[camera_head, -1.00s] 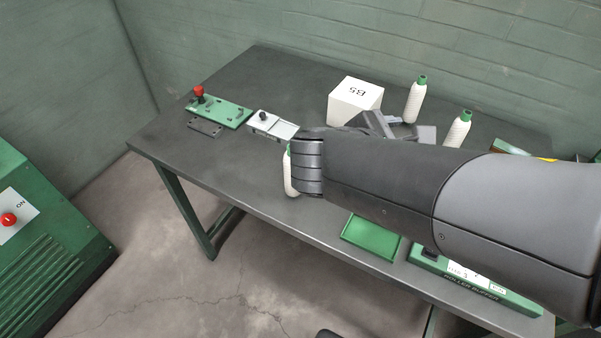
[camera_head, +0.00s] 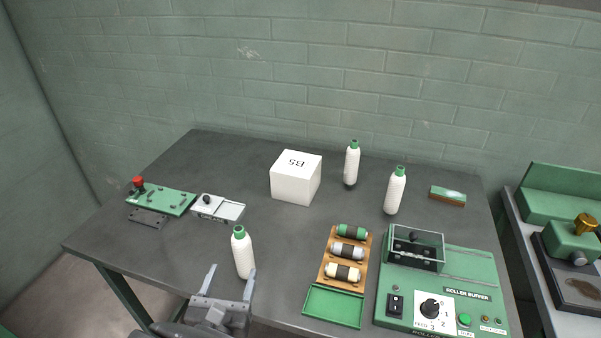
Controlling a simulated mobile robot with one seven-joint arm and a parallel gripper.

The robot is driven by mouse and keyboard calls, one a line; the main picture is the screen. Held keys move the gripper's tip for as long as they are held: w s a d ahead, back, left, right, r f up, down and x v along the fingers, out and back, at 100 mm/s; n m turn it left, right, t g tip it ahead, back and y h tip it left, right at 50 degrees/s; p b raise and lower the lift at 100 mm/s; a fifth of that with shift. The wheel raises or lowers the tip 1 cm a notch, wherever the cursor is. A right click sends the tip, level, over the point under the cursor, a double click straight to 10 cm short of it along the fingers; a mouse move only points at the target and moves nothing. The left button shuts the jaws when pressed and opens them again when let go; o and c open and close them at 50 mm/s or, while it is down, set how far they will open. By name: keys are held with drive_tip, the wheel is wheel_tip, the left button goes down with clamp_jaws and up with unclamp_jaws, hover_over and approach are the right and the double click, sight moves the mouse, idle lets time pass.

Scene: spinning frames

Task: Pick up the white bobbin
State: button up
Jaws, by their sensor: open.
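Three tall white bobbins with green tops stand upright on the dark table. One is at the front left (camera_head: 243,255), one at the back (camera_head: 351,166), and one at the right (camera_head: 394,193). My gripper (camera_head: 231,281) is at the table's front edge in the head view, fingers apart and pointing away from me. It is open, and nothing shows between its fingers. The front-left bobbin stands just beyond the fingertips; its base is close to the right fingertip, and I cannot tell whether they touch.
A white box marked B5 (camera_head: 295,182) stands behind the front-left bobbin. A wooden rack (camera_head: 326,258) with three small rollers, a green tray (camera_head: 333,307) and the roller buffer machine (camera_head: 465,275) are to the right. A green plate (camera_head: 176,202) and grey device (camera_head: 229,211) lie left.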

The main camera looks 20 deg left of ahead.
sight(245, 245)
wheel_tip(245, 245, down, 2)
drive_tip(key=shift+f, duration=0.25)
drive_tip(key=shift+w+f, duration=0.2)
drive_tip(key=w, duration=0.3)
drive_tip(key=w+a, duration=0.1)
drive_tip(key=w, duration=0.3)
drive_tip(key=w+a, duration=0.1)
drive_tip(key=w, duration=0.2)
drive_tip(key=shift+w+r, duration=0.1)
drive_tip(key=shift+w, duration=0.05)
drive_tip(key=shift+c, duration=0.5)
drive_tip(key=c, duration=1)
drive_tip(key=shift+r, duration=0.2)
